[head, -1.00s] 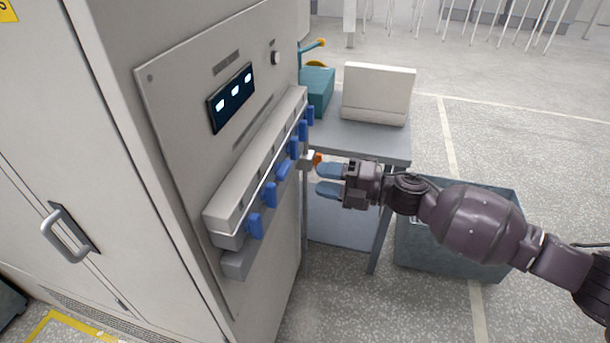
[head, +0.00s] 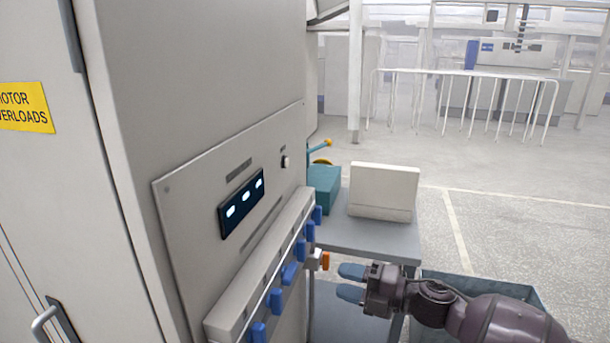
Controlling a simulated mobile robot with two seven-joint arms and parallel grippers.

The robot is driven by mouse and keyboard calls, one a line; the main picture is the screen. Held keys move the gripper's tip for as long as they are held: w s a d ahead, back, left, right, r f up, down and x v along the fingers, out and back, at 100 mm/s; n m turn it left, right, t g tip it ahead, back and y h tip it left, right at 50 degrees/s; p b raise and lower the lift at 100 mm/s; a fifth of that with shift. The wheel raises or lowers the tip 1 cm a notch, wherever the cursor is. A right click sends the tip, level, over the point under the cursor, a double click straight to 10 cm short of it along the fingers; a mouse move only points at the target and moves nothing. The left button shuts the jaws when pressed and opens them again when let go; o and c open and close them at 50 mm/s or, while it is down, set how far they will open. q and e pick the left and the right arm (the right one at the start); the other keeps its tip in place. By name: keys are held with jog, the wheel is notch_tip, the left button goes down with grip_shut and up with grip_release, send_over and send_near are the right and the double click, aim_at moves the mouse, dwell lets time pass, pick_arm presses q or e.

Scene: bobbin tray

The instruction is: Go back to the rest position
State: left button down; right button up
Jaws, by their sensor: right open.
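My right gripper (head: 352,281) is open and empty, its two blue-tipped fingers pointing left. It is a little to the right of a small orange-tipped piece (head: 325,261) at the lower right end of the cabinet's rail, with a gap between them. The rail (head: 262,268) runs slantwise along the cabinet panel and carries several blue levers (head: 290,273). One of these levers lies more tilted than the others. My left gripper is out of the picture.
The grey cabinet (head: 205,80) with a lit display (head: 241,204) fills the left. A small table (head: 385,241) behind the gripper bears a white box (head: 384,192) and a teal device (head: 323,188). Open floor lies beyond.

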jog(key=s+d+f+m+t+h, duration=0.4)
jog(key=d+f+m+h, duration=0.2)
jog(key=m, duration=0.6)
jog(key=s+d+f+m+t+h, duration=0.45)
jog(key=f+m+h, duration=0.2)
jog(key=m, duration=0.55)
jog(key=s+d+f+m+g+h, duration=0.2)
jog(key=s+f, duration=0.4)
jog(key=s, duration=0.3)
jog(key=s+d+f+m+g+h, duration=0.2)
jog(key=s+d+f, duration=0.3)
jog(key=s, duration=0.4)
jog(key=shift+s+f+m, duration=0.4)
jog(key=shift+f+m, duration=0.05)
jog(key=shift+m, duration=0.35)
jog(key=shift+g, duration=0.25)
jog(key=shift+w, duration=0.1)
